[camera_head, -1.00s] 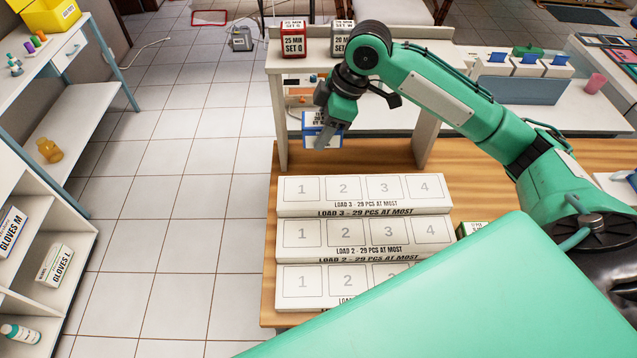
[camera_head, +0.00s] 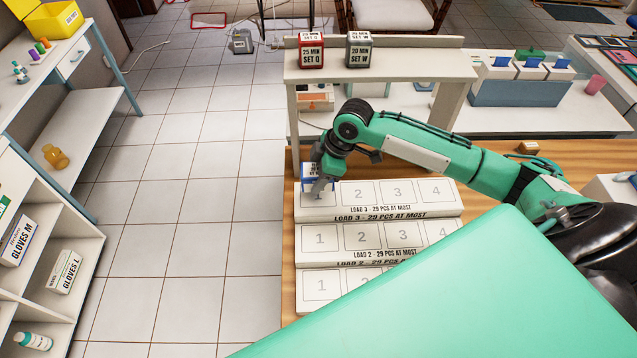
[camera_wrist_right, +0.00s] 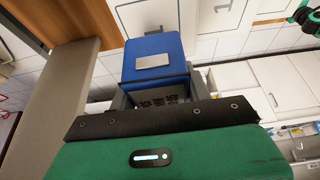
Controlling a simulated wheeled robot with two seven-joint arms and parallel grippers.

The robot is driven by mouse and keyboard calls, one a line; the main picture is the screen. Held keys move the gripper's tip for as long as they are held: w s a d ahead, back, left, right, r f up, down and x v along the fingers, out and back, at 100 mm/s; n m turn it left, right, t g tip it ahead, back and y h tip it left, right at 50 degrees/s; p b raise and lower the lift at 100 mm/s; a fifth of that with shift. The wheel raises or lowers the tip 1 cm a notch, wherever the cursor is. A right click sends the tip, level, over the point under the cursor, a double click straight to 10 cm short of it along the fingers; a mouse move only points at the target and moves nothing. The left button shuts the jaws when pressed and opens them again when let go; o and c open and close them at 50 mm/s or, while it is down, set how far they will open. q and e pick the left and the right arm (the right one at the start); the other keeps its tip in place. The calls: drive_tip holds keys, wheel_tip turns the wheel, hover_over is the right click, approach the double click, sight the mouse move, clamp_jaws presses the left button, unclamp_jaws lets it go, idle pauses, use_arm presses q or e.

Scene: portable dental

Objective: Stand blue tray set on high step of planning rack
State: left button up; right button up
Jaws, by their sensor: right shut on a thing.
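The blue tray set (camera_head: 312,171) is a small box with a blue top and a printed white label. My right gripper (camera_head: 318,190) is shut on it, at the left end of the rack's top step, over slot 1. In the right wrist view the blue tray set (camera_wrist_right: 155,58) sits between the fingers. I cannot tell whether its base touches the step. The white planning rack (camera_head: 378,213) has stepped levels with numbered slots. Slots 2, 3 and 4 of the high step are empty. My left gripper is not in view.
A red box (camera_head: 311,52) marked SET Q and a grey box (camera_head: 359,51) marked SET W stand on the white shelf (camera_head: 420,66) behind the rack. My own green part hides the rack's lower right.

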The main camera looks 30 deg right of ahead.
sight(318, 196)
drive_tip(key=shift+f, duration=0.55)
wheel_tip(318, 196, down, 3)
drive_tip(key=shift+f+p, duration=0.15)
drive_tip(key=shift+p, duration=0.35)
drive_tip(key=shift+f, duration=0.4)
drive_tip(key=shift+f, duration=0.15)
drive_tip(key=o, duration=1.1)
drive_tip(key=b+v, duration=0.2)
drive_tip(key=v, duration=1)
drive_tip(key=shift+b, duration=0.3)
